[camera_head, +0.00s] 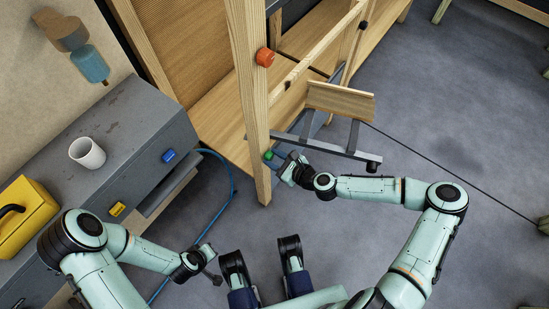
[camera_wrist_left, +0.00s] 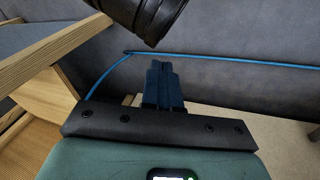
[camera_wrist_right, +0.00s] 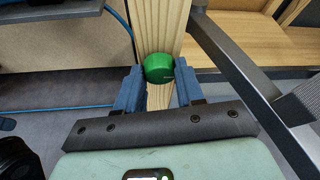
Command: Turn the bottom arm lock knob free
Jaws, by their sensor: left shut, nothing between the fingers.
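A green knob (camera_head: 268,155) sits low on an upright wooden post (camera_head: 251,110), beside the grey arm (camera_head: 325,147) of the frame. The knob also shows in the right wrist view (camera_wrist_right: 159,68), in front of the post. My right gripper (camera_head: 281,159) has one finger on each side of the knob, and both fingers appear to touch it; the right wrist view shows them close (camera_wrist_right: 159,80). My left gripper (camera_head: 213,275) is low over the floor, away from the frame. Its fingers (camera_wrist_left: 162,68) are together and empty.
An orange knob (camera_head: 264,57) is higher on the same post. A grey cabinet (camera_head: 120,130) at left carries a white mug (camera_head: 87,152) and a yellow case (camera_head: 22,215). A blue hose (camera_head: 232,180) runs along the floor. The floor at right is mostly clear.

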